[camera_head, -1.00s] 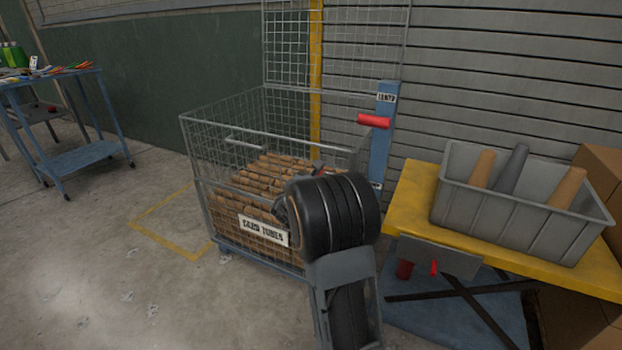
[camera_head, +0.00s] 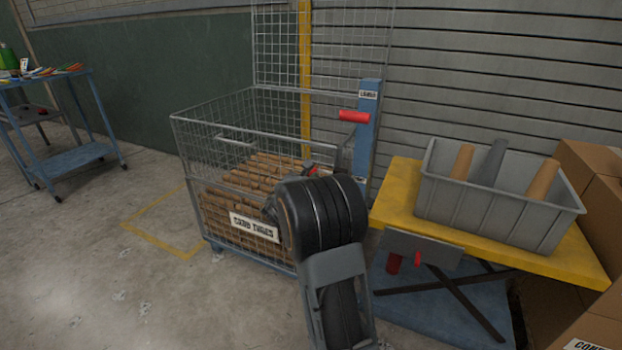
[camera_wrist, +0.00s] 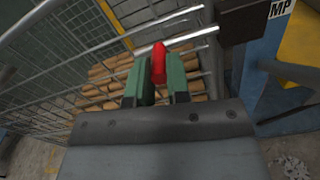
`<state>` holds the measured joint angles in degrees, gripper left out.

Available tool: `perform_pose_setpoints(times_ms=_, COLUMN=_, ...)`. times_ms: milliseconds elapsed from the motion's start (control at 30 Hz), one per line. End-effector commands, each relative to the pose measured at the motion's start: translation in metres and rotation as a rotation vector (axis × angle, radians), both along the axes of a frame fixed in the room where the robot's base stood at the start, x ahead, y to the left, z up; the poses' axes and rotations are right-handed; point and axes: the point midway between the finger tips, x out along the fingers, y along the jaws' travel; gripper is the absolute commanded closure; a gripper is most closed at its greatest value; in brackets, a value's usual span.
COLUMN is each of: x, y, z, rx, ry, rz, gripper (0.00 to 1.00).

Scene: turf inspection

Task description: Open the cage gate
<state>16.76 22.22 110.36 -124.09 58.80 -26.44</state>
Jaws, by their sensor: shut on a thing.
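The wire-mesh cage (camera_head: 190,150) stands at the middle, filled with brown card tubes, with a white label on its front. Its mesh is still upright; I cannot tell which panel is the gate. In the wrist view, my gripper (camera_wrist: 158,82) has its two green fingers closed on a red handle (camera_wrist: 158,63) beside a metal bar of the cage. In the head view, my gripper (camera_head: 297,183) is at the cage's right front and mostly hidden behind my dark wrist. A bit of red (camera_head: 312,170) shows beside it.
A blue post (camera_head: 367,135) with a red lever (camera_head: 354,116) stands just right of the cage. A yellow lift table (camera_head: 395,200) with a grey bin (camera_head: 500,215) is close on the right, beside cardboard boxes (camera_head: 590,165). A blue cart (camera_head: 75,160) is at left. Floor at front left is clear.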

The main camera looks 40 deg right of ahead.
Motion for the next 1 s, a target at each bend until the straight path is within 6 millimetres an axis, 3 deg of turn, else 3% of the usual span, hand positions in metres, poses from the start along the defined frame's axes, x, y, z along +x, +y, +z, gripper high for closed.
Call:
perform_pose_setpoints(times_ms=967, x=0.0011, y=0.0026, z=-0.0042, rx=0.007, ry=0.005, rz=0.004, gripper=1.0)
perform_pose_setpoints(times_ms=1000, x=0.0012, y=0.0026, z=-0.0043, rx=0.007, ry=0.005, rz=0.004, gripper=0.83)
